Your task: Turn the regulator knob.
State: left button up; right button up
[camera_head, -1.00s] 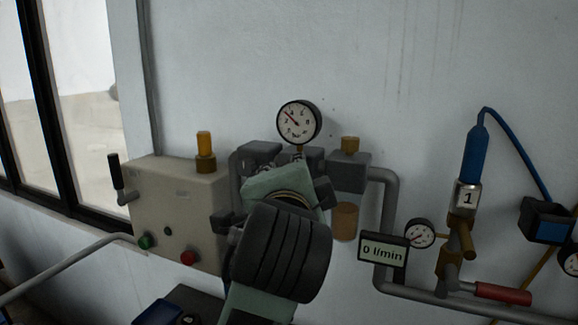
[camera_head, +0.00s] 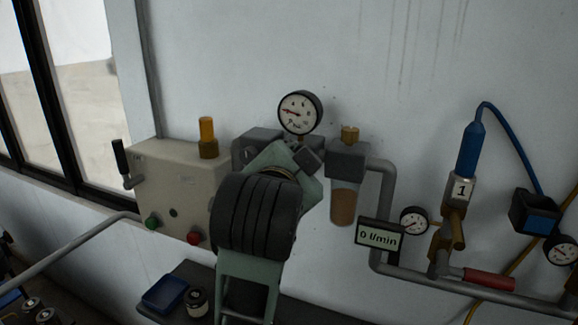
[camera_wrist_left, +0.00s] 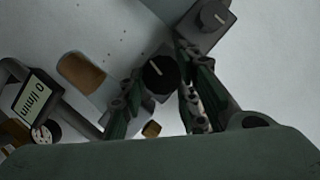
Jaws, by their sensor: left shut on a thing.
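The regulator knob (camera_wrist_left: 160,72) is black with a white mark and shows in the left wrist view. My left gripper (camera_wrist_left: 157,84) is shut on it, with one green finger on each side. In the head view my left arm's wrist covers the knob and the fingertips. The round pressure gauge (camera_head: 300,113) stands above the regulator, its red needle pointing left and slightly up. My right gripper is in neither view.
A filter bowl (camera_head: 343,206), a flow display (camera_head: 380,234) reading 0 l/min and grey pipe (camera_head: 383,205) stand right of my wrist. A beige control box (camera_head: 175,195) is at the left. A dark bench (camera_head: 192,273) with a blue tray (camera_head: 165,293) lies below.

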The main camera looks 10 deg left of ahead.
pick_arm(q)
jog(key=shift+d+f, duration=0.1)
jog(key=shift+f, duration=0.3)
jog(key=o, duration=1)
jog(key=shift+d, duration=0.1)
jog(key=shift+r, duration=0.15)
jog(key=shift+r, duration=0.1)
notch_tip(320, 180, up, 10)
jog(key=shift+f, duration=0.1)
